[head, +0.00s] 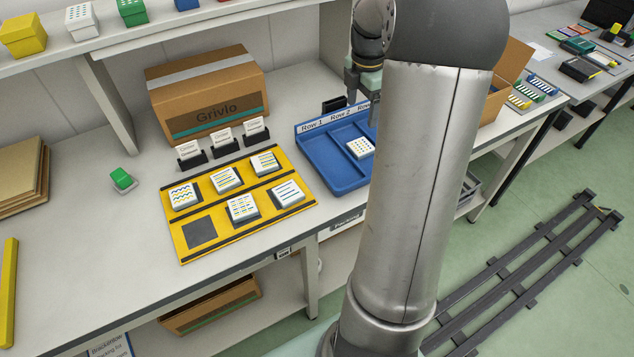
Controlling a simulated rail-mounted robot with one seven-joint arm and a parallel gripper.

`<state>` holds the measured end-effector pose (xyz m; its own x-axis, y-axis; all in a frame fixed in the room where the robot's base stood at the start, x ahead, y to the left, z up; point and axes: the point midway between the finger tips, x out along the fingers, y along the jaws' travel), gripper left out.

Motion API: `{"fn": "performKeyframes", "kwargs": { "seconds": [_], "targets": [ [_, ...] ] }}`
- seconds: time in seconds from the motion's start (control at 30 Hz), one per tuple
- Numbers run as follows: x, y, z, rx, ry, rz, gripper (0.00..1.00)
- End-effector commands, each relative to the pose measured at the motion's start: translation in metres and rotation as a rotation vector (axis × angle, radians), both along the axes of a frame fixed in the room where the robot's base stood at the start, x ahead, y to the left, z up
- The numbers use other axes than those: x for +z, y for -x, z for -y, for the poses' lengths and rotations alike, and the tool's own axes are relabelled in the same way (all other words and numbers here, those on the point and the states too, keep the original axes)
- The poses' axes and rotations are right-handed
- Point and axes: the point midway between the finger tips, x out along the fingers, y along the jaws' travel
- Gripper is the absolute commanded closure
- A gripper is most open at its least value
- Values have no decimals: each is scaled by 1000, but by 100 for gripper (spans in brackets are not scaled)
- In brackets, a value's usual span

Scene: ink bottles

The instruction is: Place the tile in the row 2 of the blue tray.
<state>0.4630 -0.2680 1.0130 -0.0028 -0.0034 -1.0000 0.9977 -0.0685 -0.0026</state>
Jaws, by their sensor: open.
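A white tile with dark and coloured dots (360,148) lies flat in the blue tray (313,166), in the compartment below the "Row 2" label. The "Row 1" compartment on the left is empty. My gripper (366,104) is above the back of the tray, behind the tile, open and apart from it. My arm hides part of the gripper and the right side of the tray.
A yellow board (178,240) holds several patterned tiles and one bare dark square (200,232). Card holders (222,143) and a cardboard box (205,95) stand behind it. A green block (121,178) sits to the left. The table front is clear.

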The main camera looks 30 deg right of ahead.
Motion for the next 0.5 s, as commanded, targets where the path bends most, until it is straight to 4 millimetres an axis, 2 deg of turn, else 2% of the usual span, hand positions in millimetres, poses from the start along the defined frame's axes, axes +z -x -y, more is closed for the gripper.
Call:
{"fn": "performKeyframes", "kwargs": {
  "seconds": [0.03,0.07,0.17,0.2,0.3,0.4,0.5],
  "targets": [
    [5,2,-24,-50,6,0,24],
    [7,6,-39,-100,10,1,24],
    [12,26,-100,-321,23,6,24],
    [13,39,-125,-428,26,12,24],
    [11,77,-180,-704,25,26,24],
    [2,120,-223,-968,10,36,24],
    [-9,157,-250,-1186,-8,38,24]
  ]
}}
